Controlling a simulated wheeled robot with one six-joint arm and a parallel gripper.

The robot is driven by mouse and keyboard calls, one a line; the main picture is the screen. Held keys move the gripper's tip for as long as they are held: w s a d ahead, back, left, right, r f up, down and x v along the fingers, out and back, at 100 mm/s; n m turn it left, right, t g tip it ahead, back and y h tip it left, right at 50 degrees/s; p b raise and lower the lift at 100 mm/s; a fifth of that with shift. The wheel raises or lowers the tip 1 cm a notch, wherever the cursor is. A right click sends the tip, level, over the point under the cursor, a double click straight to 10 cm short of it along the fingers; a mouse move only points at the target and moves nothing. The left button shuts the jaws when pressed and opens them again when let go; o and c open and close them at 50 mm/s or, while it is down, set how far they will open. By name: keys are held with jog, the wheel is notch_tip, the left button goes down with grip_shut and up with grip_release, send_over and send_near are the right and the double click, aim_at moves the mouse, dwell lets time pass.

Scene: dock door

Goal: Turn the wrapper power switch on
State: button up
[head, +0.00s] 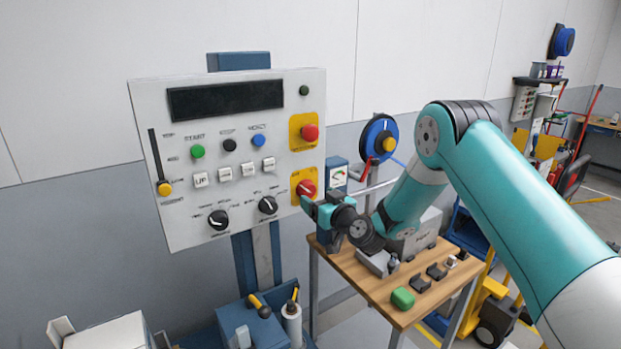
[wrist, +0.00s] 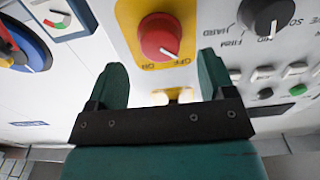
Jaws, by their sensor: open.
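The power switch is a red rotary knob (head: 306,188) on a yellow plate at the lower right of the white control panel (head: 228,160). It also shows in the wrist view (wrist: 158,35), where the picture is upside down. Its white pointer mark is turned toward the OFF label, with ON beside it. My gripper (wrist: 162,80) is open and empty, its two dark green fingers spread to either side of the line to the knob. The fingertips appear short of the knob, not touching it. In the head view my gripper (head: 308,203) is close in front of the knob's lower edge.
A red emergency-type button (head: 310,132) on another yellow plate is above the switch. Black dials (head: 218,220) and several buttons fill the panel to the left. A wooden table (head: 375,287) with small parts stands below my arm. A blue reel (head: 379,138) hangs to the right.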

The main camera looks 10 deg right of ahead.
aim_at(310, 192)
jog(key=shift+p+x, duration=1)
jog(key=shift+x, duration=1.35)
jog(key=c, duration=0.9)
